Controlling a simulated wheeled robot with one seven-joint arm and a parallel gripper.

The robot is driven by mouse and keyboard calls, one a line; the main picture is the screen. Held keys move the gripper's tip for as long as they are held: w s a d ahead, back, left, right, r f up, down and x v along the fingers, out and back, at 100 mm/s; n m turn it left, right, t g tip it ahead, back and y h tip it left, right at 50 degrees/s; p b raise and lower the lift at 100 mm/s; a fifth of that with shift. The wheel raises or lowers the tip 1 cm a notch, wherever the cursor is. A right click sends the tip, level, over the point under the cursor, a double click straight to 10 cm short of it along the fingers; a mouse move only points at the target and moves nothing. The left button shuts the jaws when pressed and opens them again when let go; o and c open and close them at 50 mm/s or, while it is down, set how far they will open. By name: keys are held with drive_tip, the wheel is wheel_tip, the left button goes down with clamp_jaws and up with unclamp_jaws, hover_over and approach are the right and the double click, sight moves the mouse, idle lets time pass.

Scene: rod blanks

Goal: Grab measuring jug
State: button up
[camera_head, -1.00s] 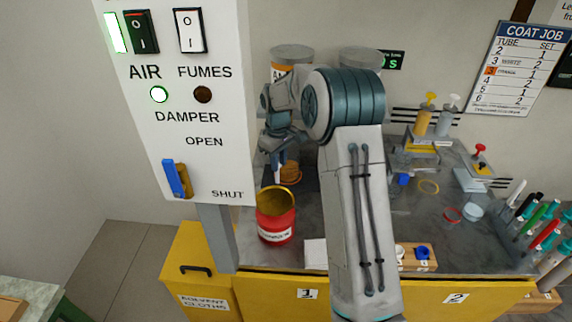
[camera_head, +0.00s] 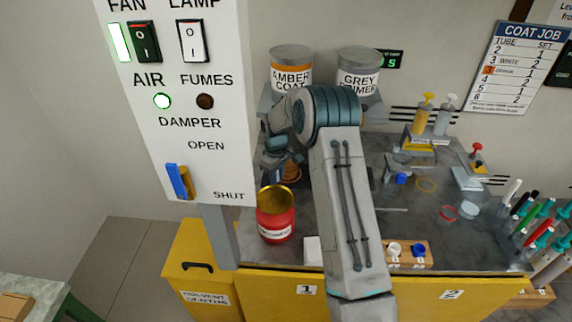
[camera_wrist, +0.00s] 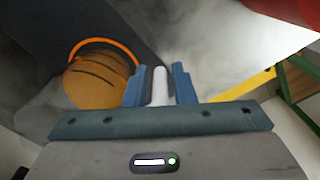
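My gripper (camera_wrist: 160,82) shows in the wrist view with its two blue fingers apart. A pale, upright, narrow shape (camera_wrist: 160,90) fills the gap between them. I cannot tell whether it is a held part or something seen behind. I cannot make out a measuring jug for certain in either view. A brown-orange round object with an orange ring (camera_wrist: 97,85) lies just left of the fingers, apart from them. In the head view, an orange-brown object (camera_head: 291,173) shows beside my wrist, behind the red can (camera_head: 276,222). My arm hides the fingertips and part of the bench there.
Amber (camera_head: 291,72) and grey (camera_head: 358,76) paint tins stand behind my arm. The white control panel (camera_head: 180,130) rises close on the left. A wooden block with cups (camera_head: 408,262) sits at the bench front. Pump bottles and markers stand farther right.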

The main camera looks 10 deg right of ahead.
clamp_jaws()
drive_tip(key=shift+r, duration=0.2)
